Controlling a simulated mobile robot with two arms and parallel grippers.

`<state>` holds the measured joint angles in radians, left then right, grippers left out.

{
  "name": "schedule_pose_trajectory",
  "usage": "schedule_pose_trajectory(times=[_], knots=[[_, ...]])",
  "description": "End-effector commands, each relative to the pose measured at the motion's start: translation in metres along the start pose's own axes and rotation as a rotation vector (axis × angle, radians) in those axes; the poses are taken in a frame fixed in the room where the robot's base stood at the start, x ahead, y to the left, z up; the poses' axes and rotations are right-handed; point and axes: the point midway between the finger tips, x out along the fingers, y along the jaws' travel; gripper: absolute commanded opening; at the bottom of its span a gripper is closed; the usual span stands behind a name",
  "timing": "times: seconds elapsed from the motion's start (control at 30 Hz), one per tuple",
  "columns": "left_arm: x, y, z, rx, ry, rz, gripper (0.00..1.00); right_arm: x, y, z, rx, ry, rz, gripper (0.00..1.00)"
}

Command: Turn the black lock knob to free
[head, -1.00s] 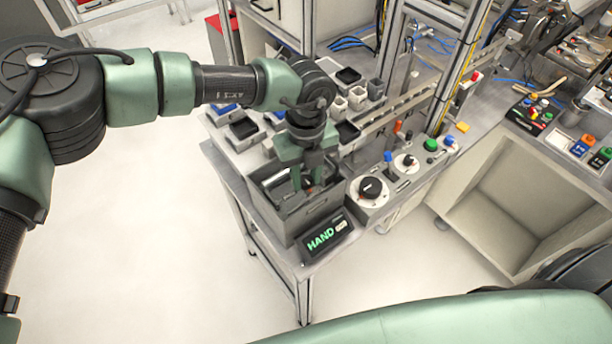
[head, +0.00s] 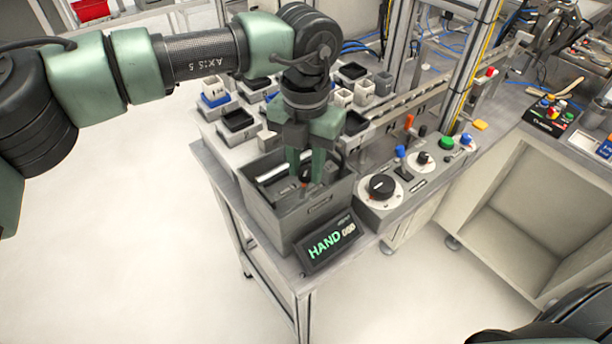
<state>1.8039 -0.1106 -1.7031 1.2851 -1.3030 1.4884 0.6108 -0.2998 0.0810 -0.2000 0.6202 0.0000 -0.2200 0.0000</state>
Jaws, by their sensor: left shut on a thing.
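A large black knob (head: 381,185) sits on a white round dial on the grey control panel, right of the grey bin. A smaller black knob (head: 423,157) sits on another white dial behind it. I cannot tell which is the lock knob, and the dial markings are too small to read. My left gripper (head: 305,177) points down into the grey bin (head: 318,207), left of the panel and apart from both knobs. My right gripper is out of view.
A display reading HAND (head: 326,244) stands in front of the bin. A blue button (head: 400,151), an orange lever (head: 409,122) and a green button (head: 446,142) rise near the knobs. Trays with small cups (head: 238,121) stand behind the bin. The floor at left is clear.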

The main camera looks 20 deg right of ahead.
Motion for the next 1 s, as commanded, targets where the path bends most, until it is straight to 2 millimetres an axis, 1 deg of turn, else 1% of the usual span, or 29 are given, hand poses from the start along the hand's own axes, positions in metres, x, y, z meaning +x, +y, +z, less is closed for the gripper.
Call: schedule_pose_trajectory(times=[0.03,0.1,0.3,0.5,0.73,1.0], knots=[[0.004,0.0,0.001,0.044,-0.002,-0.001,0.0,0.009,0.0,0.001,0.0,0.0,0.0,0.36],[0.003,0.0,0.001,0.11,-0.003,-0.001,0.0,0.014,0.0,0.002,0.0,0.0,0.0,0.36],[0.002,0.001,0.001,0.295,-0.002,-0.001,0.0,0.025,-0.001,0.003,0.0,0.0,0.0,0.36],[0.001,0.001,0.001,0.455,-0.002,-0.001,0.0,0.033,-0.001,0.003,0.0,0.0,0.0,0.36],[0.0,0.002,0.001,0.589,-0.003,0.0,0.0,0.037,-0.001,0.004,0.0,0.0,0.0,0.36],[-0.001,0.002,0.001,0.663,-0.002,0.001,0.0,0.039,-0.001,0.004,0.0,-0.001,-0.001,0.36]])
